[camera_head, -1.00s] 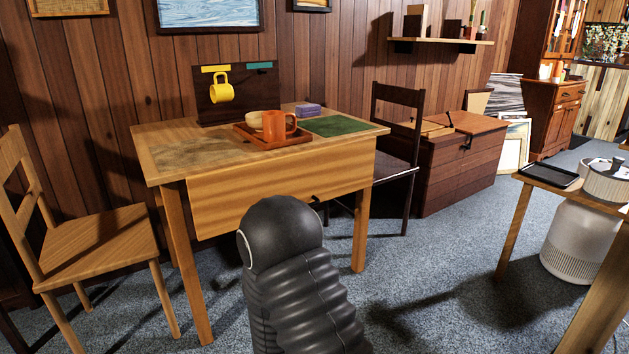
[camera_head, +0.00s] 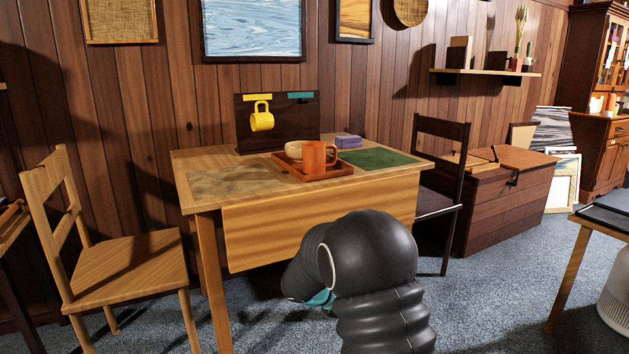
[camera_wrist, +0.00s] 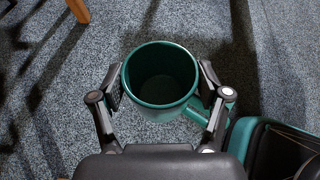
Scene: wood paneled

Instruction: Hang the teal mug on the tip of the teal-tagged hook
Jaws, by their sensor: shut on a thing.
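The teal mug (camera_wrist: 160,75) is between the two fingers of my gripper (camera_wrist: 160,80) in the wrist view, its open mouth facing the camera and its handle at the lower right. My gripper is shut on it, above the carpet. In the head view only a small teal piece of the mug (camera_head: 320,299) shows below my arm. The dark hook board (camera_head: 277,132) stands at the back of the wooden table. The teal tag (camera_head: 300,95) is at its upper right, with a small, hard-to-see hook below. The yellow mug (camera_head: 262,117) hangs under the yellow tag (camera_head: 257,97).
On the table (camera_head: 190,165) an orange mug (camera_head: 319,157) and a bowl (camera_head: 294,147) stand on a tray (camera_head: 318,174), in front of the board. A purple item (camera_head: 348,141) and green mat (camera_head: 385,158) lie right. Chairs (camera_head: 130,262) (camera_head: 443,150) flank the table.

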